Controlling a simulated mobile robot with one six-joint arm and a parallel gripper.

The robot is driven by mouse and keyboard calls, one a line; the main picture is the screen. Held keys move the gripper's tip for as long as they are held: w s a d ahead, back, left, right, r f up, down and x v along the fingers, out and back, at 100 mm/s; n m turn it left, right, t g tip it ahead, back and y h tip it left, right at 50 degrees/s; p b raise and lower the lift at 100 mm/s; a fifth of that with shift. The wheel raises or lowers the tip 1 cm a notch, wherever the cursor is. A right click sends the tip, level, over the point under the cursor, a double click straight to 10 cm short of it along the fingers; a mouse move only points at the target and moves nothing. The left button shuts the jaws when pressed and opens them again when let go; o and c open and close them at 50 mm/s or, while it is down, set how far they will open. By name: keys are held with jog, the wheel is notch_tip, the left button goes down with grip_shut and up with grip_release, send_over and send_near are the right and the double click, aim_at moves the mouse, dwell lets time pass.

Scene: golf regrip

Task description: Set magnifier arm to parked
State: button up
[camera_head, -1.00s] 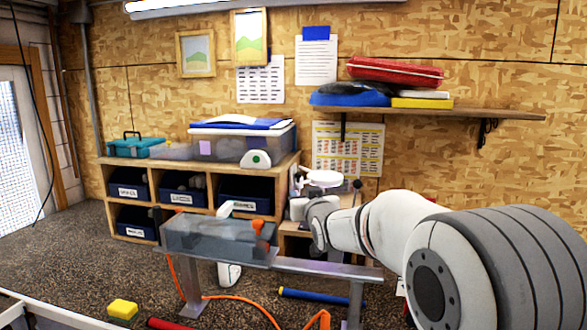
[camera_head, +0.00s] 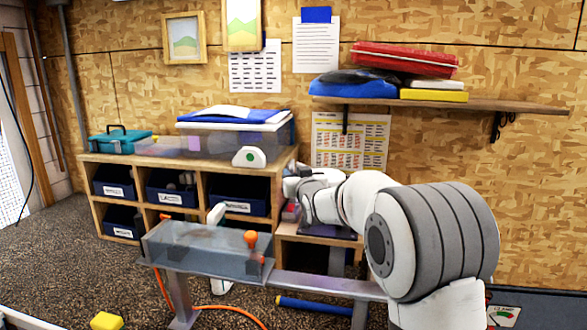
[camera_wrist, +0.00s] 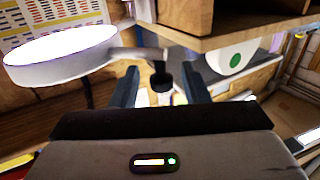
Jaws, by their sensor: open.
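The magnifier's round white head (camera_wrist: 62,56) fills the left of the wrist view. A short grey arm runs from it to a dark upright knob (camera_wrist: 162,84). My gripper (camera_wrist: 161,76) is open, with one dark finger on each side of the knob. The knob stands between the fingers, and I see gaps on both sides. In the head view my wrist hides most of the magnifier, so its base and the rest of its arm cannot be made out.
A wooden cubby shelf (camera_head: 190,163) with dark labelled bins stands left of my arm; its edge is close above the fingers in the wrist view. A bench with a clear grey box (camera_head: 195,243) is in front. A wall shelf (camera_head: 520,106) holds red and blue cases.

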jog(key=shift+w+a, duration=0.25)
jog(key=shift+w, duration=0.45)
grip_shut()
